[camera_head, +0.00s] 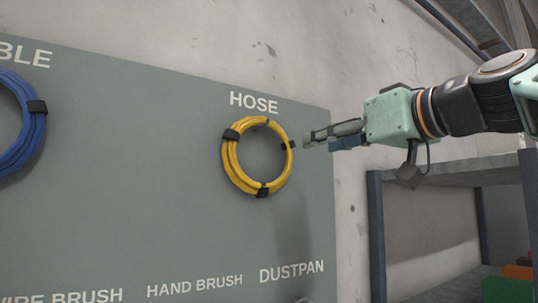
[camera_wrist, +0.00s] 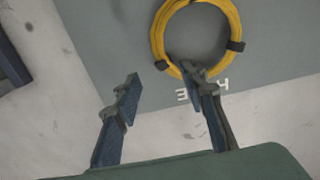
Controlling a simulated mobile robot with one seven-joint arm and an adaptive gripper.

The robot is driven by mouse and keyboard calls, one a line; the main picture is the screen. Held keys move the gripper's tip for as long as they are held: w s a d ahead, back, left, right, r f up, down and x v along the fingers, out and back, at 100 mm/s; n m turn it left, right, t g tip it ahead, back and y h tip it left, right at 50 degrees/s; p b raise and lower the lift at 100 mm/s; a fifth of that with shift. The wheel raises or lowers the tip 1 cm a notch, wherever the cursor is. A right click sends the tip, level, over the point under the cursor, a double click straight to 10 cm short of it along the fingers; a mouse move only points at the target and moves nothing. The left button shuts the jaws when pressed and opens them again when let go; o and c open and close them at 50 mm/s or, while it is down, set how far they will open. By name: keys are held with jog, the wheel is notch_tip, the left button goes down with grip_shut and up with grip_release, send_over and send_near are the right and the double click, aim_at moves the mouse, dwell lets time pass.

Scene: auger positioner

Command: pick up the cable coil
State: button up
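A blue coil (camera_head: 36,132) with a black tie hangs on the grey board at the left edge of the head view, partly cut off, under a label ending "BLE". A yellow coil (camera_head: 230,166) with black ties hangs under the word "HOSE"; it also shows at the top of the wrist view (camera_wrist: 158,42). My gripper (camera_head: 312,142) is just right of the yellow coil in the head view. In the wrist view my gripper (camera_wrist: 160,84) is open with nothing between its fingers. One fingertip overlaps the yellow coil's lower edge; I cannot tell whether they touch.
The grey board (camera_head: 150,180) has more labels along the bottom, such as "HAND BRUSH" and "DUSTPAN". A shelf (camera_head: 376,240) with dark posts stands to the right, with green and orange items low on it. A pale wall (camera_head: 300,50) is behind.

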aim_at(292, 153)
jog(key=p+x, duration=0.1)
jog(key=x, duration=0.2)
jog(key=p+x, duration=0.1)
jog(key=x, duration=0.6)
jog(key=shift+w+a+f+p, duration=0.15)
jog(key=shift+a+f+p, duration=0.1)
jog(key=shift+f+p, duration=0.15)
jog(key=shift+d, duration=0.1)
jog(key=shift+c, duration=0.2)
grip_shut()
jog(key=shift+r, duration=0.15)
